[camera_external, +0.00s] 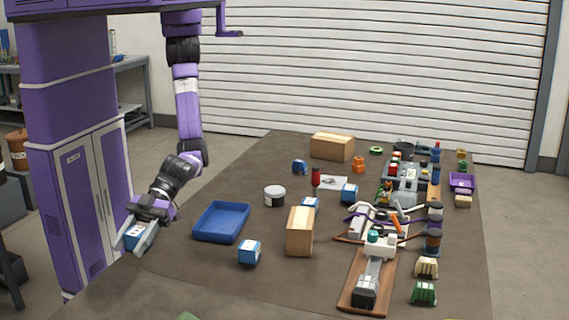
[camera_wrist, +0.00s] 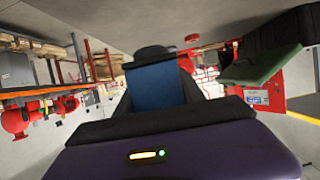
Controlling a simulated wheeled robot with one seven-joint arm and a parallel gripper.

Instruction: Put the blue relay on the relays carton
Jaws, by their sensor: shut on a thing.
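My gripper (camera_external: 138,240) is at the left of the external view, beside the left edge of the table, with its fingers angled down. It is shut on a blue block with a white label, which I take as the blue relay (camera_external: 133,234). In the wrist view the blue relay (camera_wrist: 156,88) shows as a plain blue face close to the camera. Two closed brown cartons stand on the table: one nearer the middle (camera_external: 299,232), one at the back (camera_external: 332,147). No lettering is readable, so I cannot tell which is the relays carton.
An empty blue tray (camera_external: 222,222) lies between my gripper and the nearer carton. Similar blue-and-white blocks stand at the front (camera_external: 249,251) and further back (camera_external: 349,193). A round grey-white tin (camera_external: 275,196) sits mid-table. Pump parts crowd the right side.

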